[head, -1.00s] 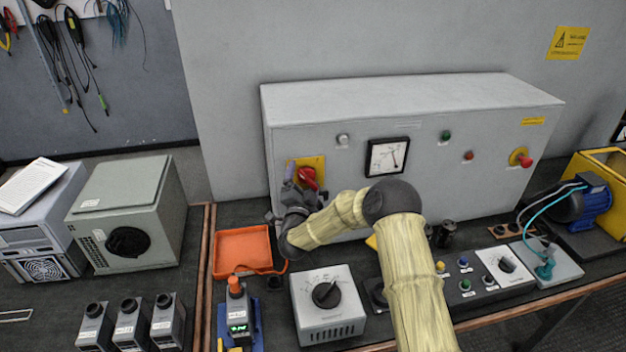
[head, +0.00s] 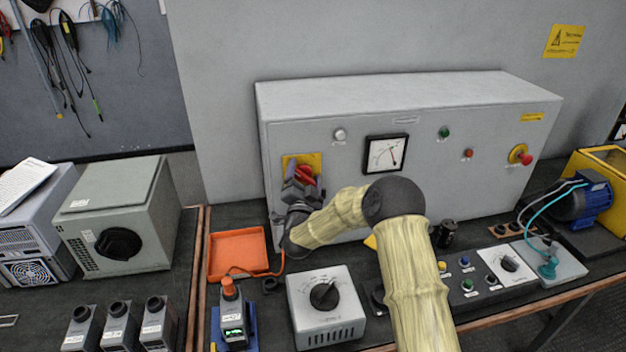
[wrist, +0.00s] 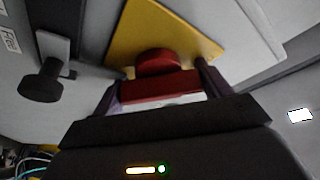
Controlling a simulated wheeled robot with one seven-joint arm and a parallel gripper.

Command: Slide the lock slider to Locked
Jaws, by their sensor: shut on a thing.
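The grey cabinet (head: 330,165) has a red rotary handle (head: 306,173) on a yellow plate (head: 290,160) at its left end. My gripper (head: 303,187) is at this handle. In the wrist view, my gripper (wrist: 160,92) has its two fingers on either side of the red handle (wrist: 160,82) and is shut on it. A dark round knob (wrist: 40,88) on a small grey plate stands to the left of the yellow plate, apart from my fingers. It looks like the lock slider; a small label (wrist: 8,38) beside it is hard to read. I cannot make out this knob in the head view.
An orange tray (head: 237,255) lies below the cabinet's left end. A grey box with a black dial (head: 325,305) stands in front. An analogue meter (head: 386,154) and a red emergency button (head: 526,158) are on the cabinet front.

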